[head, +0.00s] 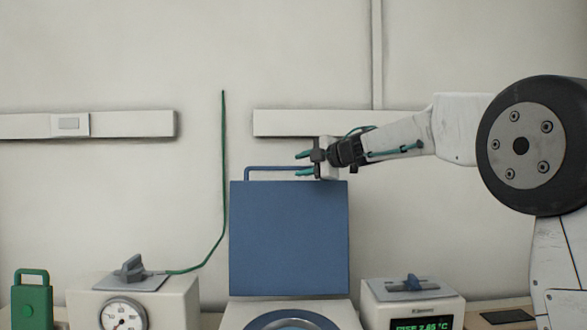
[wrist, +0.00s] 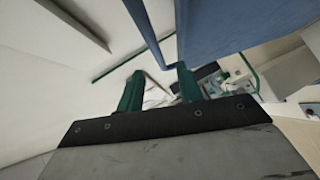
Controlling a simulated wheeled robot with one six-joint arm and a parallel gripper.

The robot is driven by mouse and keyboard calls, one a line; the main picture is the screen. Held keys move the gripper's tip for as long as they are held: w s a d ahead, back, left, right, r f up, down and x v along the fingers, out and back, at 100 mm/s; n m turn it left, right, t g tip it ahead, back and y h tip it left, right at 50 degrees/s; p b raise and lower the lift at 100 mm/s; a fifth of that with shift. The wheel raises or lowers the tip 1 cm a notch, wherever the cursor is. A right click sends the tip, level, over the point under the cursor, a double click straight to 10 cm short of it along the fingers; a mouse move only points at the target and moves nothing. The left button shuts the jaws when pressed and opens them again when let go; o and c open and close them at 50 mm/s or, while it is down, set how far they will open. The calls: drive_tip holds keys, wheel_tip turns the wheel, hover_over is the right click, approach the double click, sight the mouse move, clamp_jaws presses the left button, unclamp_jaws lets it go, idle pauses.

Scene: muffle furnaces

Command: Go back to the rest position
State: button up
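My gripper (head: 301,164) is at the upper right corner of a raised blue lid (head: 289,240), pointing left in the head view. Its two green fingers are apart, and nothing is clearly held between them; the wrist view also shows them apart (wrist: 158,82). The lid's thin blue handle (head: 270,168) runs along its top edge, and its right end is close to the fingers. In the wrist view the handle (wrist: 150,36) ends by the right fingertip. I cannot tell whether they touch.
The lid stands upright behind a round furnace opening (head: 290,322). A dial box (head: 124,314) is at left, a display box (head: 423,321) at right, and a green handled object (head: 32,304) at far left. A green cable (head: 224,180) rises along the wall. Wall space above is free.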

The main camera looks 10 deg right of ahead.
drive_tip(key=shift+v, duration=1.15)
drive_tip(key=s+d+r+m+t+h, duration=0.4)
drive_tip(key=s+d+m+t+h, duration=0.2)
drive_tip(key=s+d+m+h, duration=0.3)
drive_tip(key=s+d+f+m+g+h, duration=0.3)
drive_tip(key=s+d+f+m+h, duration=0.1)
drive_tip(key=s+d+f+m, duration=0.3)
drive_tip(key=s+d+f+m+g+h, duration=0.1)
drive_tip(key=s+f+m+g, duration=0.2)
drive_tip(key=s+f, duration=0.35)
drive_tip(key=s+d+f+m+g, duration=0.1)
drive_tip(key=s+f+m+g, duration=0.25)
drive_tip(key=s, duration=0.65)
drive_tip(key=s+a+f+g+y, duration=0.2)
drive_tip(key=s+a+f+g, duration=0.1)
drive_tip(key=s+f, duration=0.4)
drive_tip(key=s+a+f+m+g+y, duration=0.1)
drive_tip(key=s+a+f+g, duration=0.2)
drive_tip(key=s+f, duration=0.5)
drive_tip(key=s, duration=0.6)
drive_tip(key=shift+s+y, duration=0.25)
drive_tip(key=shift+y, duration=0.15)
